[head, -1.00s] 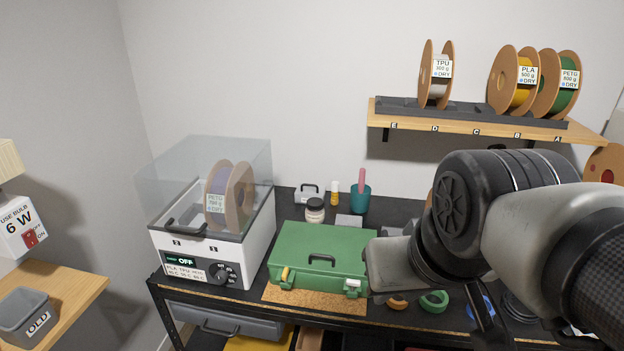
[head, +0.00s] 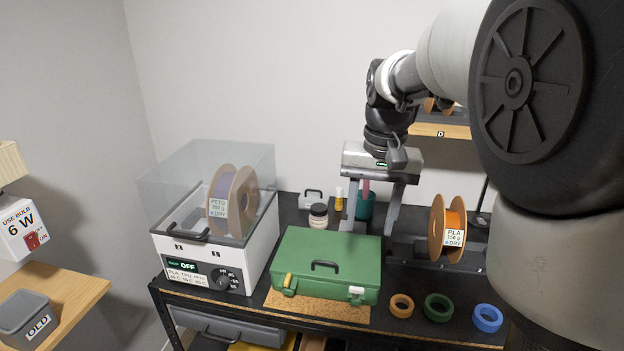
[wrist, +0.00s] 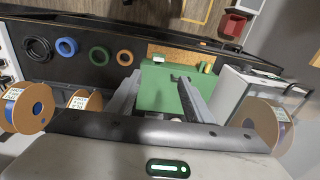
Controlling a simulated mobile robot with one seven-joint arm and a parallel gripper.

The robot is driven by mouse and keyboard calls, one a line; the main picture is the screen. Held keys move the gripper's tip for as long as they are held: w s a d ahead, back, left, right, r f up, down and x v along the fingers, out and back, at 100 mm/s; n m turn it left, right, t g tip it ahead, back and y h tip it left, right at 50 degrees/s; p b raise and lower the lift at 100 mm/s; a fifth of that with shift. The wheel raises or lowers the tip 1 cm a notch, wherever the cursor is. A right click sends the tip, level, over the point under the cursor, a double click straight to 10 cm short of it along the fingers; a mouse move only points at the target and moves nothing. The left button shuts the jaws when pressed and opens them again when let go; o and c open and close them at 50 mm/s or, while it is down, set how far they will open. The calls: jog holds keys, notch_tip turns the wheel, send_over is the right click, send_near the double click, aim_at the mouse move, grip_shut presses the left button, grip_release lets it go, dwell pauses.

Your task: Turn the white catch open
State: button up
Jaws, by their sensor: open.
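A green case (head: 325,262) with a dark top handle lies closed on the bench. The white catch (head: 357,294) is on the right part of its front face, and a yellow catch (head: 287,281) is on the left part. The white catch also shows at the case's edge in the wrist view (wrist: 158,60). My gripper (head: 368,230) is open and empty, its fingers pointing down near the case's back right corner, above and behind the white catch. In the wrist view its two fingers (wrist: 159,80) frame the green case. No finger touches the catch.
A cork mat (head: 320,309) lies under the case. A white dryer (head: 215,240) with a clear lid stands left. A jar (head: 318,216) and teal cup (head: 364,207) stand behind. Orange, green and blue rings (head: 438,306) and an orange spool (head: 449,236) are right.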

aim_at(357, 288)
jog(key=shift+g, duration=0.4)
jog(key=w+f, duration=0.1)
jog(key=f, duration=0.6)
jog(key=w+f, duration=0.1)
jog(key=f, duration=0.5)
jog(key=w+f, duration=0.1)
jog(key=f, duration=0.6)
jog(key=shift+w+a+f+b, duration=0.15)
jog(key=shift+w+f+b, duration=0.05)
jog(key=shift+f+b, duration=0.2)
jog(key=shift+r, duration=0.1)
jog(key=c, duration=1)
jog(key=m+p, duration=0.1)
jog(key=m, duration=0.1)
jog(key=shift+r+m, duration=0.1)
jog(key=shift+m, duration=0.2)
jog(key=shift+c, duration=0.2)
jog(key=shift+m, duration=1.2)
jog(key=o, duration=1)
jog(key=shift+o, duration=0.2)
